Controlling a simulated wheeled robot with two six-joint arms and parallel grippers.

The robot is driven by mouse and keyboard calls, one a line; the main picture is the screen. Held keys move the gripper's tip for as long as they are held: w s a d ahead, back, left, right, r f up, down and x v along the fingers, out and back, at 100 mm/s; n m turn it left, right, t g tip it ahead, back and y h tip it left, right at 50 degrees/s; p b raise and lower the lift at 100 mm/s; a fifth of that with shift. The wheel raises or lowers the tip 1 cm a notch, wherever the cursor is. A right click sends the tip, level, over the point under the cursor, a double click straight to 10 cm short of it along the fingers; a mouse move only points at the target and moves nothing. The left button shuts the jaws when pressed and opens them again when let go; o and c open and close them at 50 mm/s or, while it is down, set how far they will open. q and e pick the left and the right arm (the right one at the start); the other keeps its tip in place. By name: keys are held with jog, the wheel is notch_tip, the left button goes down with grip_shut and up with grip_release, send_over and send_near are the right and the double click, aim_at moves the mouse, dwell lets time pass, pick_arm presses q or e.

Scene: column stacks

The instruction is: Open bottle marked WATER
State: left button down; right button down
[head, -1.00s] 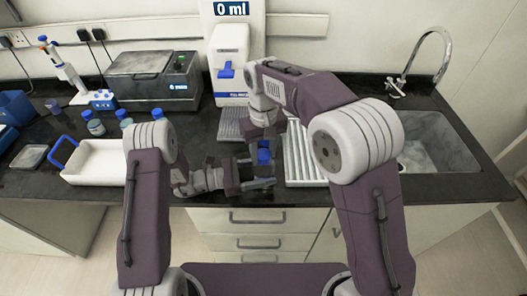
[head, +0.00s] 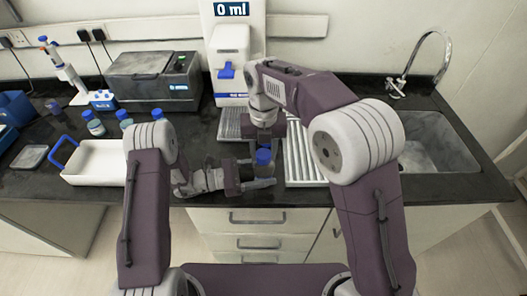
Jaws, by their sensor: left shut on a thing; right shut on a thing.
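A small bottle (head: 262,171) with a blue cap (head: 263,157) stands upright near the front edge of the counter, in the middle of the head view. Its label is too small to read, so I cannot tell whether it says WATER. My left gripper (head: 259,180) reaches in from the left, low down, and is shut on the bottle's body. My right gripper (head: 264,145) points down from above and is shut on the blue cap. Its fingers partly hide the top of the cap. I cannot see a gap between cap and bottle.
Several other blue-capped bottles (head: 95,124) stand at the left behind a white tray (head: 95,162). A dispenser reading 0 ml (head: 229,62) stands behind my grippers. A ribbed white rack (head: 303,155) and a sink (head: 428,140) are on the right.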

jog(key=c, duration=0.9)
grip_release()
jog(key=shift+o, duration=0.2)
